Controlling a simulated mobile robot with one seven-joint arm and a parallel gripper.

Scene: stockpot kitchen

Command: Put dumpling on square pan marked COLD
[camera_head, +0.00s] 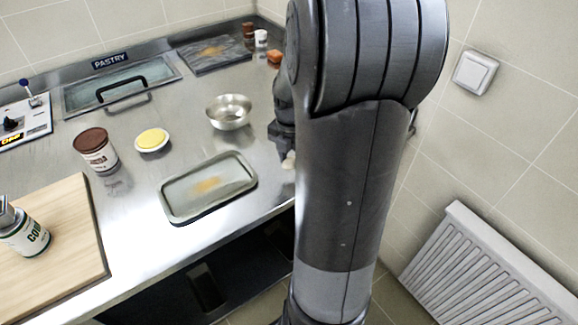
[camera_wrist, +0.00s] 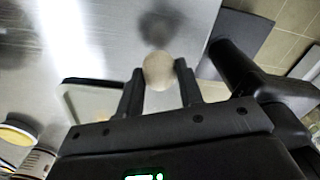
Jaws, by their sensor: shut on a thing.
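My gripper (camera_wrist: 158,78) is shut on a small round beige dumpling (camera_wrist: 158,68), held between the fingertips in the wrist view. In the head view my arm hides most of the gripper; a pale bit of the dumpling (camera_head: 289,161) shows beside the arm, above the counter's right side. A shallow metal pan (camera_head: 180,215) with rounded corners and a tan patch inside lies left of the gripper; its corner shows in the wrist view (camera_wrist: 68,92). A dark flat pan (camera_head: 190,62) with a similar patch lies at the back. I can read no COLD mark on either.
A steel bowl (camera_head: 229,112), a yellow-topped round container (camera_head: 152,140) and a brown-lidded can (camera_head: 96,150) stand on the steel counter. A cutting board (camera_head: 70,275) carries another can (camera_head: 24,232). A lidded well (camera_head: 80,94) is near the PASTRY sign (camera_head: 110,60). Small jars stand back right.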

